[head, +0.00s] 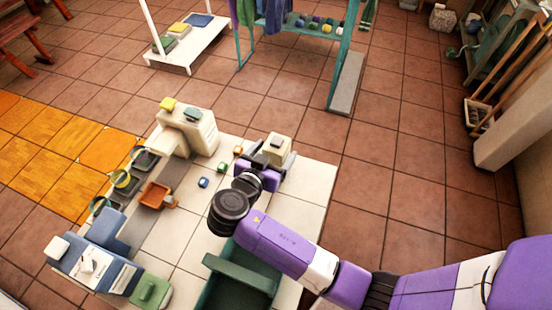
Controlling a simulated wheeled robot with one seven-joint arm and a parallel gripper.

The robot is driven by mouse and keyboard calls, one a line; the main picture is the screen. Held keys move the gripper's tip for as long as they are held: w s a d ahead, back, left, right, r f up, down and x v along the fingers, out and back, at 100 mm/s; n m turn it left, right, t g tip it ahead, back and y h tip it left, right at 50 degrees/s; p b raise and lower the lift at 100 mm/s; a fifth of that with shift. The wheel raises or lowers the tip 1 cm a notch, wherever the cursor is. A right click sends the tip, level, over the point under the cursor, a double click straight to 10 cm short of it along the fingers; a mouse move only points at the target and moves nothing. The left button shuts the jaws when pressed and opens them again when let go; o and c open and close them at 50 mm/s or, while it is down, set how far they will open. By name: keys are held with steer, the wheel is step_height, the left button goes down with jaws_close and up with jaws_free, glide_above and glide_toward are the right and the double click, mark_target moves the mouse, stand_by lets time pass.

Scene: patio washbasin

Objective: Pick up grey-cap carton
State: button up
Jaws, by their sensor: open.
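A cream carton (272,151) with a grey cap (278,142) stands on the white tiled top, near its far right edge. My gripper (268,159) is open at the near side of this carton. Its dark fingers reach towards the carton's lower part and partly overlap it in the picture. I cannot tell whether the fingers touch the carton or lie on both sides of it. My purple arm comes in from the lower right and hides part of the tiled top.
Small blue (203,182), green (222,167) and orange (238,150) blocks lie left of my gripper. A cream stand (200,128), an orange tray (157,195) and a blue-white unit (92,264) are farther left. A dark green basin (240,272) is nearer. Floor beyond the right edge is clear.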

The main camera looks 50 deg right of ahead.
steer(key=x, duration=0.5)
steer(key=shift+b, duration=0.35)
steer(key=shift+a, duration=0.1)
steer(key=c, duration=1.4)
steer(key=shift+c, duration=0.2)
steer(key=shift+r, duration=0.15)
